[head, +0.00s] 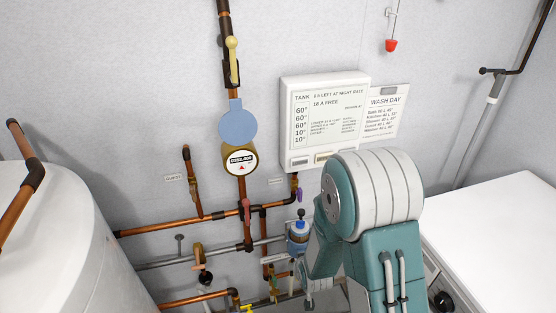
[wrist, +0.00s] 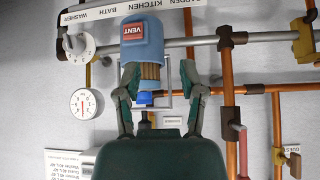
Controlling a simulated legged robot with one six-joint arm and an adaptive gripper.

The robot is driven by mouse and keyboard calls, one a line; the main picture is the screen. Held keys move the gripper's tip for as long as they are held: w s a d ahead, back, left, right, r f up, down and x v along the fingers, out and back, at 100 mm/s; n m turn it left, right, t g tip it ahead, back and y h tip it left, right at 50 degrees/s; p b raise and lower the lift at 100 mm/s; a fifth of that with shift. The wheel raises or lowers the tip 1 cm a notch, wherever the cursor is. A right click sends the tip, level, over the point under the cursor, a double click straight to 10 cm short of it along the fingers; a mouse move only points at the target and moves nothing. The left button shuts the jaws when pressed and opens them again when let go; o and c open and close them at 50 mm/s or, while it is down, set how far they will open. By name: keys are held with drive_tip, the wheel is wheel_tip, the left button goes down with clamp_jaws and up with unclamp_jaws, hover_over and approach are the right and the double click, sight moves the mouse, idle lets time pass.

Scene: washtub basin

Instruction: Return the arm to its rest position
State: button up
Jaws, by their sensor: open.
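My gripper (wrist: 160,74) shows in the wrist view with its two dark green fingers apart. The blue fitting labelled VENT (wrist: 142,40) is just past the fingertips, and its tan neck and small blue cap show between the fingers. I cannot tell whether a finger touches it; nothing is clamped. In the head view my teal and white arm (head: 372,200) reaches down towards the pipework at the lower middle. The blue fitting (head: 297,238) shows just left of the arm there. The gripper itself is mostly hidden by the arm in that view.
Copper pipes (head: 170,226) run along the wall near the arm. A white tank (head: 50,245) is at left, a white appliance top (head: 500,235) at right. A notice board (head: 325,120) hangs behind the arm. In the wrist view, a dial (wrist: 86,103) is left of the fingers.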

drive_tip(key=s+d+r+m, duration=0.1)
drive_tip(key=s+d+r, duration=0.2)
drive_tip(key=r, duration=0.8)
drive_tip(key=s+d+r, duration=0.2)
drive_tip(key=s+r, duration=0.1)
drive_tip(key=r, duration=0.7)
drive_tip(key=s+d+r+g, duration=0.1)
drive_tip(key=s+d+r, duration=0.1)
drive_tip(key=s+r, duration=0.3)
drive_tip(key=s+d+r+m+g+h, duration=0.1)
drive_tip(key=s+r, duration=0.4)
drive_tip(key=s, duration=0.6)
drive_tip(key=shift+s+d+r, duration=0.25)
drive_tip(key=shift+d+r, duration=0.15)
drive_tip(key=shift+d, duration=0.25)
